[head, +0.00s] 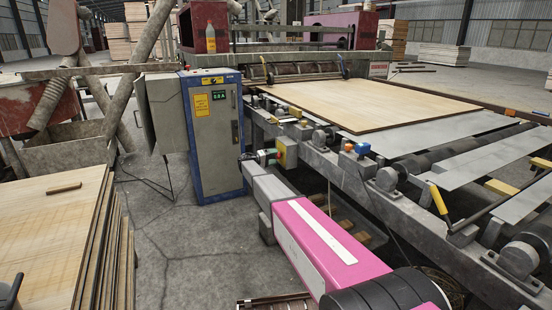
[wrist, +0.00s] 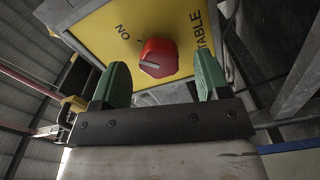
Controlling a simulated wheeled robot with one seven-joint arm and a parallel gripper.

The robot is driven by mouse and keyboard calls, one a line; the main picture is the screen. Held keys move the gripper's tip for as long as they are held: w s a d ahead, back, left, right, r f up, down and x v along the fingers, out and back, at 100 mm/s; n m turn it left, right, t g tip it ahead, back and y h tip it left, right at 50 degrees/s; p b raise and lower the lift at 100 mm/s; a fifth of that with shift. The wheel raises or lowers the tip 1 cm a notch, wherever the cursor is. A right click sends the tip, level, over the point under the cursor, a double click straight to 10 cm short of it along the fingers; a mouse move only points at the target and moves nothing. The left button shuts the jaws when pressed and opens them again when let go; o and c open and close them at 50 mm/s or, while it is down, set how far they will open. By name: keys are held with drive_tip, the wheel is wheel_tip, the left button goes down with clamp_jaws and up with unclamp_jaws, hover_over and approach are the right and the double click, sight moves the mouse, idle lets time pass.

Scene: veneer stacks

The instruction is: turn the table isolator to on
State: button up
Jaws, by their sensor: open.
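The table isolator is a red knob (wrist: 158,58) on a yellow plate (wrist: 97,31) lettered "TABLE" and, as it reads in the wrist view, "NO". A pale bar on the knob's face lies nearly level in the picture, not along the short mark beside the lettering. My gripper (wrist: 162,70) has its two green fingers spread, one on each side of the knob. A gap shows on both sides, and I cannot tell how deep the fingers reach. In the head view, my gripper (head: 266,157) is at the yellow isolator box (head: 289,154), where the knob is mostly hidden.
A blue and grey control cabinet (head: 216,140) stands just left of my gripper. The conveyor frame (head: 330,160) runs along the right, carrying a veneer sheet (head: 370,102). A veneer stack (head: 50,235) stands at lower left. Bare floor lies between the stack and my arm.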

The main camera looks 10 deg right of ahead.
drive_tip(key=v, duration=0.9)
drive_tip(key=shift+d, duration=0.1)
drive_tip(key=s+d+f+g+y, duration=0.15)
drive_tip(key=s+d, duration=0.25)
drive_tip(key=s, duration=0.4)
drive_tip(key=s+d+f+g+y, duration=0.1)
drive_tip(key=s+d+f+y, duration=0.25)
drive_tip(key=s, duration=0.55)
drive_tip(key=s+d+f+g+y, duration=0.2)
drive_tip(key=s+d, duration=0.2)
drive_tip(key=s, duration=0.4)
drive_tip(key=s+a+g+y, duration=0.1)
drive_tip(key=s+y, duration=0.9)
drive_tip(key=s, duration=1.9)
drive_tip(key=shift+a+f+m, duration=0.15)
drive_tip(key=shift+f+m, duration=0.25)
drive_tip(key=shift+f, duration=0.05)
